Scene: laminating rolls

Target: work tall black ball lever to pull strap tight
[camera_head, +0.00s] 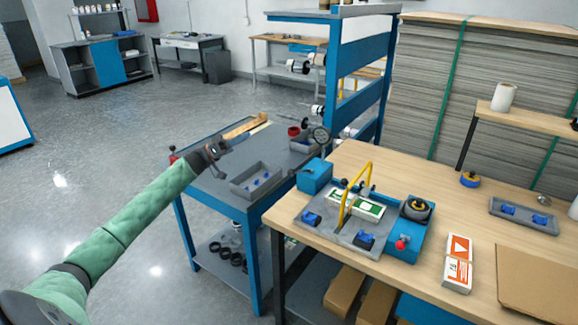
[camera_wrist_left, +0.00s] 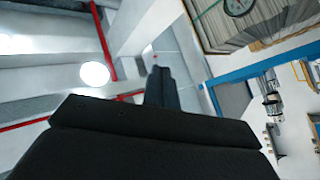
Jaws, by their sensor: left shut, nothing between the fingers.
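The strapping unit (camera_head: 330,228), a grey tray with blue parts, sits on the wooden bench. A yellow strap arch (camera_head: 352,190) stands over white-and-green packs (camera_head: 362,207) on it. Small dark levers (camera_head: 366,189) show behind the arch; which one is the tall black ball lever is hard to tell. A red knob (camera_head: 401,244) is at the front right. My left gripper (camera_head: 218,150) is shut and empty above the grey side table, well left of the unit. Its dark fingers (camera_wrist_left: 162,90) show in the left wrist view. My right gripper is not in view.
The grey side table (camera_head: 205,185) holds a grey bin (camera_head: 256,180) with blue parts. A blue box (camera_head: 314,176) stands between the bin and the unit. Orange-and-white cartons (camera_head: 458,262) and a tray (camera_head: 522,214) lie right of the unit. A blue rack (camera_head: 350,75) rises behind.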

